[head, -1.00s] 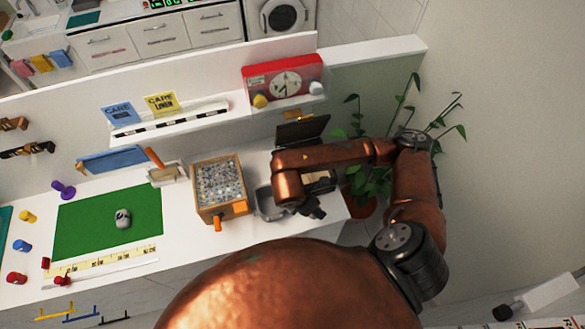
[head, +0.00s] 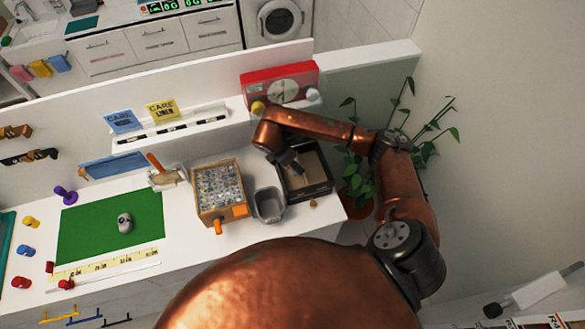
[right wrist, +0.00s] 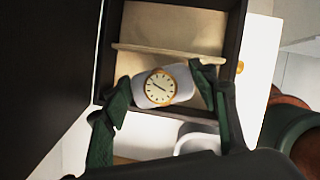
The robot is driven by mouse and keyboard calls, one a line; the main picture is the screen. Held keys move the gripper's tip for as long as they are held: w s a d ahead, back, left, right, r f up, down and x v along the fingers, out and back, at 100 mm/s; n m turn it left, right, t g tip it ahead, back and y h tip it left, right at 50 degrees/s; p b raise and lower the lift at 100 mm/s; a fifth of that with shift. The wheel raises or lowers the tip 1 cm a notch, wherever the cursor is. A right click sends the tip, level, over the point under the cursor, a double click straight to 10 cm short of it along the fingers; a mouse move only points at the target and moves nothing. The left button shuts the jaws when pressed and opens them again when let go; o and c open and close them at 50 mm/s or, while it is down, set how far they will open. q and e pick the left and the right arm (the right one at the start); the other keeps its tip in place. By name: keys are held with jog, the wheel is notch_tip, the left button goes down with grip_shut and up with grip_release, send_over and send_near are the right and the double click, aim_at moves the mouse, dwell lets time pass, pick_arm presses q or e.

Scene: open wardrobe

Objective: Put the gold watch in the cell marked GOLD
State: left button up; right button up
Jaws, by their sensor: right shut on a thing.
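The gold watch (right wrist: 159,88) has a round pale dial with a gold rim and a light grey band or cushion. It sits between the two green-padded fingers of my right gripper (right wrist: 162,84), which is shut on it. My right gripper (head: 292,163) is above an open dark box (head: 308,190). In the right wrist view the box (right wrist: 232,50) has a beige lining and a light divider (right wrist: 165,52) across it, and the watch is over its near part. I cannot tell whether the watch touches the lining. No GOLD marking is readable. My left gripper is not in view.
A grey bin (head: 268,205) and a wooden box of small bits (head: 220,192) stand left of the dark box. A red clock case (head: 280,84) is on the shelf behind. A plant (head: 358,180) is at the right. A green mat (head: 85,225) lies at the left.

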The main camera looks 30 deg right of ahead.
aim_at(292, 170)
notch_tip(292, 170, down, 5)
jog(key=shift+s+r+p, duration=0.1)
jog(key=shift+r+p, duration=0.05)
jog(key=shift+p, duration=0.5)
jog(key=shift+w+f+p, duration=0.2)
jog(key=shift+p, duration=0.1)
jog(key=shift+d+f, duration=0.1)
jog(key=shift+f, duration=0.1)
jog(key=o, duration=1)
jog(key=shift+r, duration=0.1)
jog(key=b+v, duration=0.3)
jog(key=v, duration=0.9)
